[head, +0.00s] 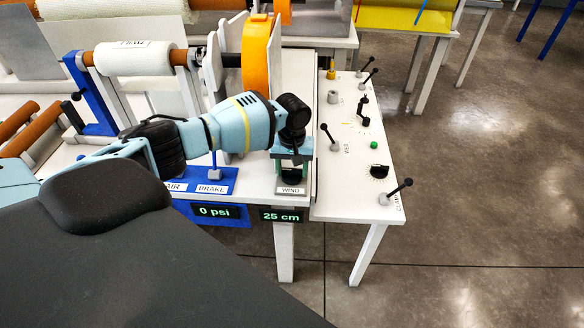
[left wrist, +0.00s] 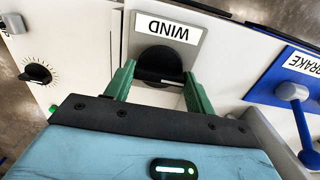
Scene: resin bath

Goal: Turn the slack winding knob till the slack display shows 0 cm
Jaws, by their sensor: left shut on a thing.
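The black winding knob (left wrist: 160,58) sits on a grey plate with a label reading WIND, upside down in the left wrist view. In the head view the knob (head: 291,179) shows just below my gripper, partly covered. My left gripper (head: 291,162) points down over it. In the left wrist view the green fingers of the gripper (left wrist: 160,82) stand on either side of the knob, shut on it. The slack display (head: 281,216) on the table's front edge reads 25 cm. My right gripper is not in view.
A blue plate labelled BRAKE (head: 212,189) with a lever stands left of the knob, above a 0 psi display (head: 214,211). A white side table (head: 345,203) with several levers and knobs is to the right. An orange ring (head: 256,60) and a white roll (head: 140,58) stand behind.

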